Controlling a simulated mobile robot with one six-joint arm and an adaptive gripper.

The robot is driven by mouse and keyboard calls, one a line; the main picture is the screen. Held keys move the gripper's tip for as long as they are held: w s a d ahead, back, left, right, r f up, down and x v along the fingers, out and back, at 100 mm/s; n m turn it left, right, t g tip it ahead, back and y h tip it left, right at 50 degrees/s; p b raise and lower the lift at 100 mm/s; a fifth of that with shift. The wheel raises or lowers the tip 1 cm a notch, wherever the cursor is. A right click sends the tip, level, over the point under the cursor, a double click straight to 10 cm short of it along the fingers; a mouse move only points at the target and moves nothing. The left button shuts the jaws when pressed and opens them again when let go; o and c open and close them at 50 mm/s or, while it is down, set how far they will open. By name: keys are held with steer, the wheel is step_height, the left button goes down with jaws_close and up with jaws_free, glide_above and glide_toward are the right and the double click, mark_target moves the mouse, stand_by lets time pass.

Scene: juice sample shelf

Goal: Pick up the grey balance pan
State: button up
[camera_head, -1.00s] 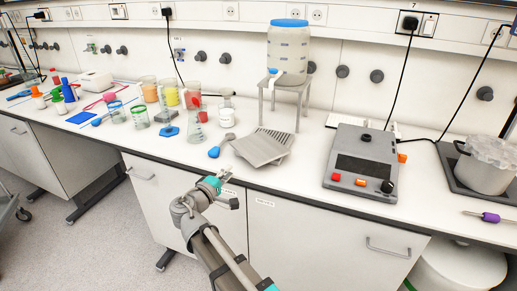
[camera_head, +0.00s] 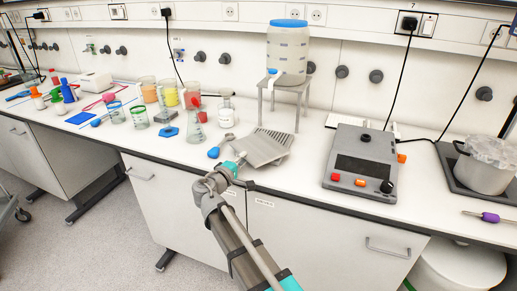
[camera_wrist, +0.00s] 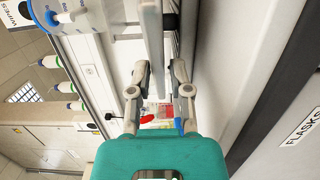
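The grey pan (camera_head: 262,147), a flat ridged tray, lies on the bench near its front edge, in front of the small grey stool. My gripper (camera_head: 246,172) is at the front edge of the bench, just left of and in front of the pan. In the wrist view my gripper (camera_wrist: 160,68) is open, its two fingers well apart. A grey slab (camera_wrist: 152,40) there, probably the pan seen edge-on, reaches between the fingers; I cannot tell if they touch it. The fingers are not closed on anything.
A grey instrument (camera_head: 362,160) stands to the right. The grey stool (camera_head: 266,88) carries a large jar (camera_head: 288,50) behind the pan. A blue-ended tool (camera_head: 214,152) lies left of the pan, with a flask (camera_head: 197,130) and several beakers beyond.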

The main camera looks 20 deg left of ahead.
mark_target(250, 149)
steer(key=shift+w, duration=0.1)
steer(key=shift+x, duration=2.55)
steer(key=shift+a+r, duration=0.1)
steer(key=shift+a, duration=0.05)
jaws_close()
